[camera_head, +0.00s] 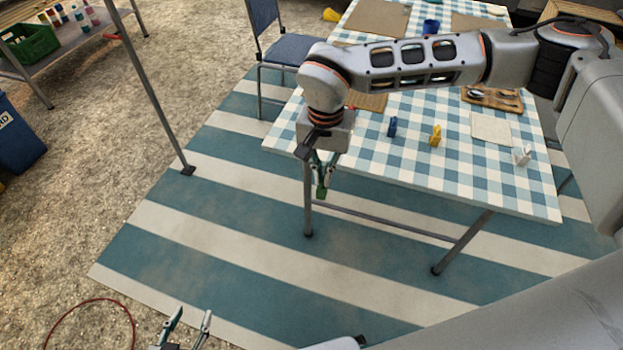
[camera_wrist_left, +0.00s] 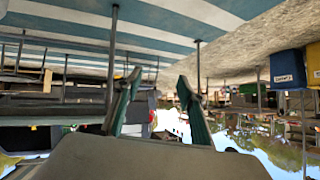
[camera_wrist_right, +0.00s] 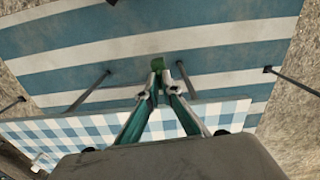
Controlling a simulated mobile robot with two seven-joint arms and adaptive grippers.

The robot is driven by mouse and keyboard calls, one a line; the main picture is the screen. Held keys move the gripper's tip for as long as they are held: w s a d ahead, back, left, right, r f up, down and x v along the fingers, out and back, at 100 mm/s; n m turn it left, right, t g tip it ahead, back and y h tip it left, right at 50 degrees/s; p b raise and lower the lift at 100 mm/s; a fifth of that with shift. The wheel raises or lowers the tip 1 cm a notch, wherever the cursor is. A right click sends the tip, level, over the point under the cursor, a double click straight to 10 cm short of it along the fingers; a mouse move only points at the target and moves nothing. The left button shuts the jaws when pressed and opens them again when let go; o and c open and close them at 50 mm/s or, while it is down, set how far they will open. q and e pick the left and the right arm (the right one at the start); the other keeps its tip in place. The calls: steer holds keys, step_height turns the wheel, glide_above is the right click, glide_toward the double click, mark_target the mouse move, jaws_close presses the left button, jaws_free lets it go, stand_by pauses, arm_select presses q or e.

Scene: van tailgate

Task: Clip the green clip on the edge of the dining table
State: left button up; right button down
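The green clip (camera_head: 321,193) is between the fingertips of my right gripper (camera_head: 322,178), which is shut on it and points down. The clip also shows at the fingertips in the right wrist view (camera_wrist_right: 157,64). The dining table (camera_head: 400,172) has a blue-and-white checked cloth. My right gripper hangs near its front left corner in the head view, and the clip looks apart from the edge. The table edge shows behind the fingers in the right wrist view (camera_wrist_right: 225,108). My left gripper (camera_head: 190,322) is open and empty, low at the bottom left; its spread fingers show in the left wrist view (camera_wrist_left: 158,90).
A blue clip (camera_head: 392,127), a yellow clip (camera_head: 436,136) and a white clip (camera_head: 522,156) stand on the table. A wooden tray (camera_head: 513,104) lies farther right. A blue chair (camera_head: 283,52) is behind the table's left end. The striped mat (camera_head: 220,225) is clear in front.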

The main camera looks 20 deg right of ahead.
steer(key=shift+m, duration=0.4)
steer(key=w+d+f+b, duration=0.1)
steer(key=w, duration=0.1)
steer(key=w+d+f+b, duration=0.1)
steer(key=w, duration=0.1)
steer(key=w+d+f+b, duration=0.1)
steer(key=w+f+b, duration=0.1)
steer(key=w, duration=0.1)
steer(key=shift+f, duration=0.1)
arm_select(q)
steer(key=shift+w+d+f, duration=0.15)
steer(key=shift+w+f, duration=0.2)
steer(key=shift+f, duration=0.45)
steer(key=shift+s+f, duration=0.25)
steer(key=shift+s, duration=0.1)
